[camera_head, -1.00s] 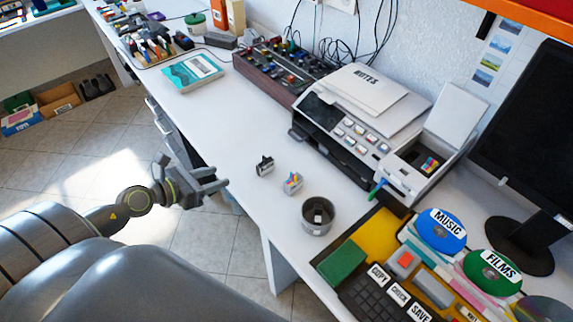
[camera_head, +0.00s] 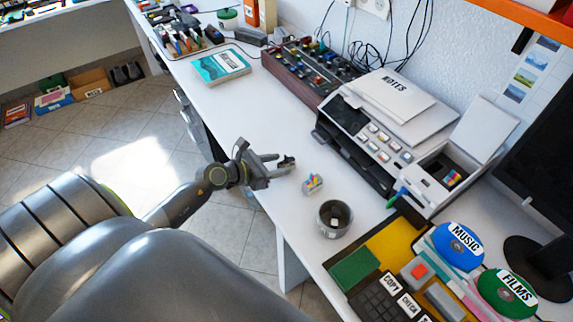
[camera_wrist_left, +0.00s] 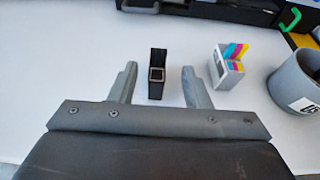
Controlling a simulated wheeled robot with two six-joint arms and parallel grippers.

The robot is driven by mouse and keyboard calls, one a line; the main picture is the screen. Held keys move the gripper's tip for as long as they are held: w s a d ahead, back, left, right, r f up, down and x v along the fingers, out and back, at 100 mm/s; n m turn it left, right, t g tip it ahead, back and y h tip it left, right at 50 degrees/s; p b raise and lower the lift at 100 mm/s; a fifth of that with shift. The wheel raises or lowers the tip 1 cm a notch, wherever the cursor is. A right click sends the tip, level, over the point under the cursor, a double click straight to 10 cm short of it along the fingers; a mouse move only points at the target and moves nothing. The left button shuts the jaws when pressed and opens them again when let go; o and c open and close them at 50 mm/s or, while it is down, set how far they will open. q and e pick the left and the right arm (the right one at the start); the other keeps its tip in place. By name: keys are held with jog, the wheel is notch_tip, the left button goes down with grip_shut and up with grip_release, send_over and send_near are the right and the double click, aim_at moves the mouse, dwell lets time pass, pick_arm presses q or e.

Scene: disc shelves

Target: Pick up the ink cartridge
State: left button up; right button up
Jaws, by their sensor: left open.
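A small black ink cartridge (camera_wrist_left: 157,74) stands on the white desk. In the left wrist view it is between the spread fingertips of my left gripper (camera_wrist_left: 158,78), with gaps on both sides. In the head view my left gripper (camera_head: 279,166) is at the desk's front edge and partly hides the black cartridge (camera_head: 287,160). A white cartridge with coloured stripes (camera_wrist_left: 228,68) stands just right of the gripper, and also shows in the head view (camera_head: 312,184). My left gripper is open and holds nothing. My right gripper is out of view.
A grey cup (camera_head: 334,219) stands right of the coloured cartridge. The printer (camera_head: 365,135) is behind, with an open cartridge bay (camera_head: 447,172) at its right. A teal book (camera_head: 220,66) lies farther left. The desk between book and gripper is clear.

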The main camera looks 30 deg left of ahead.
aim_at(289, 163)
pick_arm(q)
jog(key=x, duration=0.5)
jog(key=shift+a+f, duration=0.1)
jog(key=shift+f, duration=0.15)
grip_shut()
